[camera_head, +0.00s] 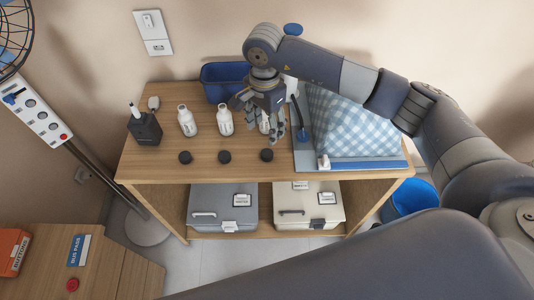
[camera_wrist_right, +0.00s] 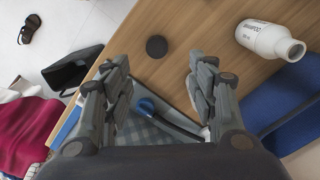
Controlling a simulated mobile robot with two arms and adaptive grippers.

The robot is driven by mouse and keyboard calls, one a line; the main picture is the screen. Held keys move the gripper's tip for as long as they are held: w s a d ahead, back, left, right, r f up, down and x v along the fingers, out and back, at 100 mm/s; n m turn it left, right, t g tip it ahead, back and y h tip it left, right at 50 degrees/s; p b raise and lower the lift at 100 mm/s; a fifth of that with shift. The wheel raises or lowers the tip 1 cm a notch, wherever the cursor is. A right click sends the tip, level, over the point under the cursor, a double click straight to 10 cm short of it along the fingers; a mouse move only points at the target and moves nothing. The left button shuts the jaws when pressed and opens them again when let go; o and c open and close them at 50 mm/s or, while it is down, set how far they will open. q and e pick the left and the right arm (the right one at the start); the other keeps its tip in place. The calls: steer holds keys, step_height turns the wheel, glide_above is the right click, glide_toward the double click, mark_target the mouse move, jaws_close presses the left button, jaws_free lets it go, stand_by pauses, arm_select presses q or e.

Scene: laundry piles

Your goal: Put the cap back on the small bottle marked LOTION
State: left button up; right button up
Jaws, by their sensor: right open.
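Three small white bottles stand uncapped in a row on the wooden table: the left bottle (camera_head: 188,122), the middle bottle (camera_head: 225,122) and the right bottle (camera_head: 264,123), partly hidden by my right gripper. Their labels are too small to read in the head view. Black caps lie in front of them: left cap (camera_head: 185,157), middle cap (camera_head: 224,157), right cap (camera_head: 267,155). The right wrist view shows one bottle marked SHAMPOO (camera_wrist_right: 265,38) and one black cap (camera_wrist_right: 156,47). My right gripper (camera_head: 275,130) is open and empty, above the table's right part. My left gripper is out of view.
A checked cloth (camera_head: 350,125) lies on a blue-edged board at the table's right. A blue bin (camera_head: 222,72) stands behind the bottles. A dark holder with a brush (camera_head: 144,128) is at the left. Two lidded boxes sit on the shelf below.

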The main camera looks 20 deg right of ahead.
steer(key=p, duration=0.1)
glide_above(267, 153)
steer(key=shift+w+a+f, duration=0.1)
steer(key=shift+f, duration=1.3)
steer(key=shift+w+a+f, duration=0.1)
steer(key=shift+f, duration=1.3)
steer(key=shift+s, duration=0.1)
steer(key=shift+f+p, duration=0.35)
steer(key=shift+p, duration=0.2)
steer(key=f, duration=0.1)
steer(key=f+p, duration=0.1)
steer(key=f, duration=0.1)
steer(key=shift+s+d+f+p, duration=0.15)
steer(key=shift+s+f+p, duration=0.05)
steer(key=shift+f+p, duration=0.1)
steer(key=shift+f, duration=0.45)
steer(key=c, duration=0.8)
